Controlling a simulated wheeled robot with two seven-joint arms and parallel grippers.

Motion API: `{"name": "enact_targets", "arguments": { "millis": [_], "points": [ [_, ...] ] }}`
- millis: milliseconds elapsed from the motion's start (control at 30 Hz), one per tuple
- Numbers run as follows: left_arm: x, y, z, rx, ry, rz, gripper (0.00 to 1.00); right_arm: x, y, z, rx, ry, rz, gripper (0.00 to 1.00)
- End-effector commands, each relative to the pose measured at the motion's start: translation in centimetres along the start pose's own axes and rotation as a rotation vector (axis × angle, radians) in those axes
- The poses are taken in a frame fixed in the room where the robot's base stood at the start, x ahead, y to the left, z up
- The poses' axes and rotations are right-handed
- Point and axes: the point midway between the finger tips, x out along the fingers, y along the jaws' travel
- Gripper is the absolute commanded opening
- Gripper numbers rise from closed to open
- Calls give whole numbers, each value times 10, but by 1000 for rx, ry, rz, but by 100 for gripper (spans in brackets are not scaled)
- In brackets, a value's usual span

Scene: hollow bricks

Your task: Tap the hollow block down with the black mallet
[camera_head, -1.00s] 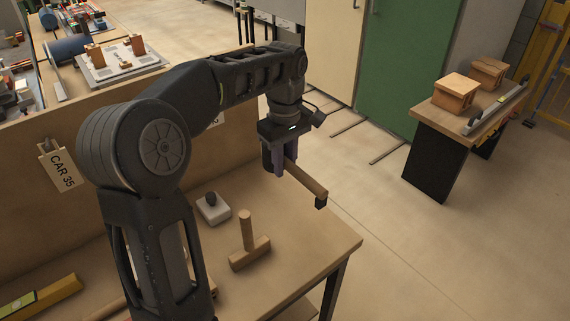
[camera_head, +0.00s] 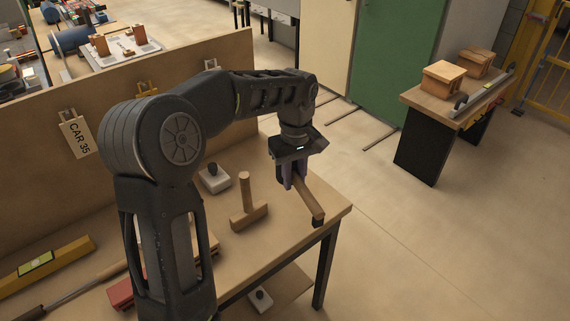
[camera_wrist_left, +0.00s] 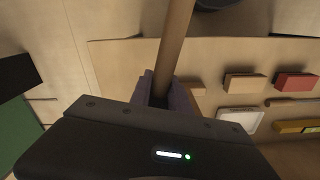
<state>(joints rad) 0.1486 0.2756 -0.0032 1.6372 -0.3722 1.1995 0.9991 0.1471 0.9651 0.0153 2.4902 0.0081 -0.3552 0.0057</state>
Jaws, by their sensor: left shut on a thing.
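The black mallet's wooden handle (camera_head: 309,197) is held in my left gripper (camera_head: 291,182), whose purple fingers are shut on it. The handle slants down to the right, to a small black head (camera_head: 318,221) that overlaps the near table's edge in the head view. In the left wrist view the handle (camera_wrist_left: 174,45) runs up from the fingers. Two box-like wooden blocks stand on the far table at right, a nearer one (camera_head: 443,79) and one behind it (camera_head: 474,63). Both are well apart from the mallet. My right gripper is not in view.
On the near table (camera_head: 325,193) stand a wooden mallet (camera_head: 248,208) and a white block with a black knob (camera_head: 214,180). A yellow level (camera_head: 46,268) lies at left. A long level (camera_head: 483,95) lies on the far table. Open floor (camera_head: 420,235) separates the tables.

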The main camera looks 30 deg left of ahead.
Motion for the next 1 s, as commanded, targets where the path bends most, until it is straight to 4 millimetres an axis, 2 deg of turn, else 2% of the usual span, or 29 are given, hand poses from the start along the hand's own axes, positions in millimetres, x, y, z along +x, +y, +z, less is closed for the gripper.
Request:
{"name": "enact_targets", "arguments": {
  "millis": [267, 500, 767, 800, 1000],
  "points": [
    [76, 30, 30, 347, -6, -2, 0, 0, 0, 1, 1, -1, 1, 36],
    [154, 52, 80, 747, -5, -1, 0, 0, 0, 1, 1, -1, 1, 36],
    [206, 59, 126, 1036, -2, 1, 0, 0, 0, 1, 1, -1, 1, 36],
    [219, 59, 123, 1029, 2, 2, 0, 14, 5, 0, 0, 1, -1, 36],
    [251, 60, 122, 1022, 2, 2, 0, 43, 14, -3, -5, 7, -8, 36]
  ]
}}
